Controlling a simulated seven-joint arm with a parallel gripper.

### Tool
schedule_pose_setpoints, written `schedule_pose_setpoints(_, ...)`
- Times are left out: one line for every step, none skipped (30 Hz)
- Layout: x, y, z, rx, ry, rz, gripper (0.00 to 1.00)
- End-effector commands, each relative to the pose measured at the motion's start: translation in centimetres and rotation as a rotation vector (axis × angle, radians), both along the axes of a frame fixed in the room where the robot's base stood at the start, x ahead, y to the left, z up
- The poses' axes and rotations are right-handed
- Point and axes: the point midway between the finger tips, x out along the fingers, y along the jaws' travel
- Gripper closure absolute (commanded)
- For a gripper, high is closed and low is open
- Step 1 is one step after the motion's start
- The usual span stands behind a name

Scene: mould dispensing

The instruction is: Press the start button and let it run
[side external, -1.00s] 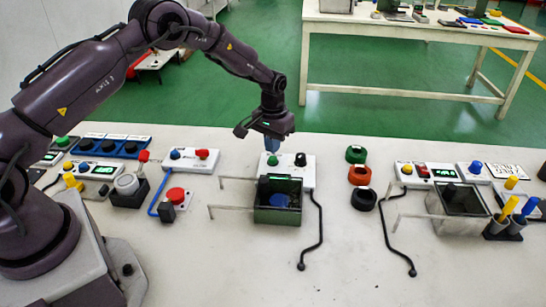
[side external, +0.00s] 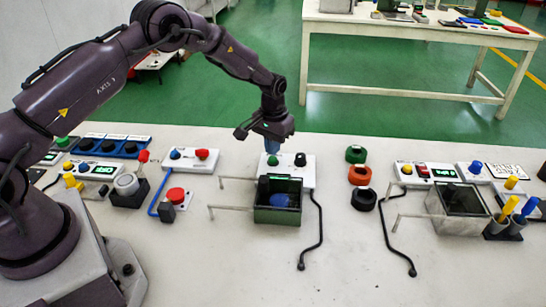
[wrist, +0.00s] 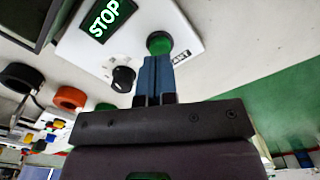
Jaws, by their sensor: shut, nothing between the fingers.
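The green start button (side external: 272,160) sits on a white control box (side external: 307,176) in the middle of the table. It also shows in the wrist view (wrist: 159,42), beside a partly hidden label. My gripper (side external: 271,151) points down over the button with its blue fingers together and empty. In the wrist view its fingertips (wrist: 155,58) overlap the button's lower edge; I cannot tell whether they touch it. A dark green open-topped container (side external: 277,216) with something blue inside stands in front of the box.
A black knob (side external: 300,159) sits right of the button. Green, orange and black rings (side external: 360,175) lie farther right. A red button (side external: 175,195) stands to the left. Thin rails (side external: 232,208) and a black cable (side external: 318,225) flank the container. The front of the table is mostly clear.

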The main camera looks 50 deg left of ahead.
Motion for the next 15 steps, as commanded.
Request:
schedule_pose_setpoints(0.0,0.0,-0.13,0.0,0.0,0.0,1.0)
schedule_pose_setpoints(0.0,0.0,-0.19,0.0,0.0,0.0,1.0)
schedule_pose_setpoints(0.0,0.0,-0.27,0.0,0.0,0.0,1.0)
schedule_pose_setpoints(0.0,0.0,-0.32,0.0,0.0,0.0,1.0)
schedule_pose_setpoints(0.01,0.0,-0.38,0.0,0.0,0.0,1.0)
schedule_pose_setpoints(0.01,0.0,-0.46,0.0,0.0,0.0,1.0)
schedule_pose_setpoints(0.01,0.0,-0.51,0.0,0.0,0.0,1.0)
schedule_pose_setpoints(0.01,0.0,-0.57,0.0,0.0,0.0,1.0)
schedule_pose_setpoints(0.01,0.0,-0.64,0.0,0.0,0.0,1.0)
schedule_pose_setpoints(0.01,0.0,-0.7,0.0,0.0,0.0,1.0)
schedule_pose_setpoints(0.01,0.0,-0.76,0.0,0.0,0.0,1.0)
schedule_pose_setpoints(0.01,0.0,-0.84,0.0,0.0,0.0,1.0)
schedule_pose_setpoints(0.01,0.0,-0.9,0.0,0.0,0.0,1.0)
schedule_pose_setpoints(0.01,0.0,-0.97,0.0,0.0,0.0,1.0)
schedule_pose_setpoints(0.0,0.0,-1.05,0.0,0.0,0.0,1.0)
